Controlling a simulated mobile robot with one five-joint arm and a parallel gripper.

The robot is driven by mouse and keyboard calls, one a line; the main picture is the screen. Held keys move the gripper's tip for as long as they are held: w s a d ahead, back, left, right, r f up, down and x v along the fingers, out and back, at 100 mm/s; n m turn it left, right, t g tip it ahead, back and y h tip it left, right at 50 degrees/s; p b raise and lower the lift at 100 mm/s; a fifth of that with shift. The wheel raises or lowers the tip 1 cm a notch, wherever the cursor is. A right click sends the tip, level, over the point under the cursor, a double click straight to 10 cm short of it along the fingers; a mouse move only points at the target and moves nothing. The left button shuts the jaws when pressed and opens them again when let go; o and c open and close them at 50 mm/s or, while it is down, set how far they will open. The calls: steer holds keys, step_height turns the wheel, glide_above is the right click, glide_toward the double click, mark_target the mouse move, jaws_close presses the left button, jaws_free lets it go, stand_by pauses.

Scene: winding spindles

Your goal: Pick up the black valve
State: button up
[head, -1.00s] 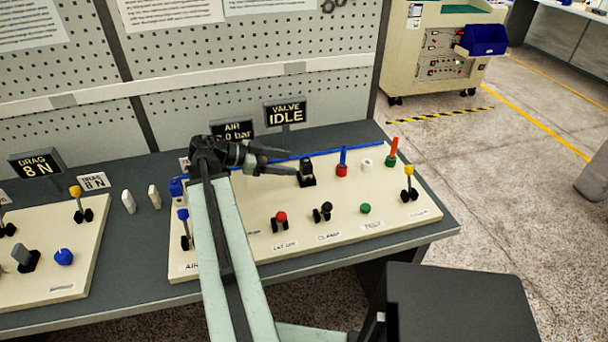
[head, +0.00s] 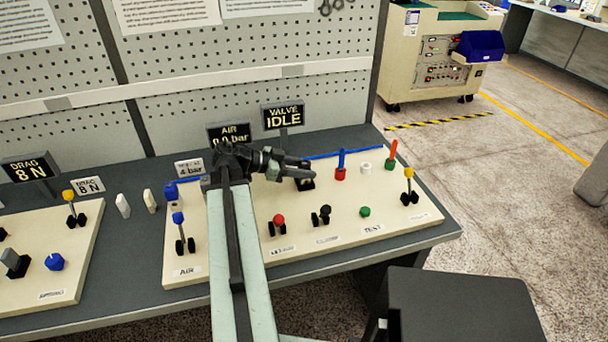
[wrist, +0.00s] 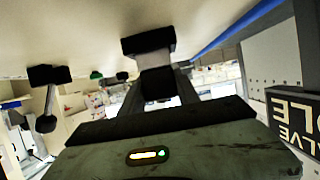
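The black valve (head: 307,184) stands on the cream panel (head: 340,217), below the VALVE IDLE sign. My gripper (head: 308,169) is at the valve, with its two fingers apart and pointing right across its upper part. The fingers hide much of the valve in the head view. In the wrist view the black valve (wrist: 149,43) is straight ahead, its wide black base against the cream panel and its block reaching toward my gripper. The fingers lie about either side of it; contact is not clear.
A blue tube (head: 345,153) runs behind the valve. A red fitting with a blue stem (head: 340,172) stands to the right, beside a white ring (head: 365,169). Red (head: 278,219) and black (head: 325,210) knobs are in front. The VALVE IDLE sign (head: 283,116) stands behind.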

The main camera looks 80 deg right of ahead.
jaws_close()
steer(key=shift+r, duration=0.1)
step_height(320, 180, up, 10)
steer(key=p, duration=1)
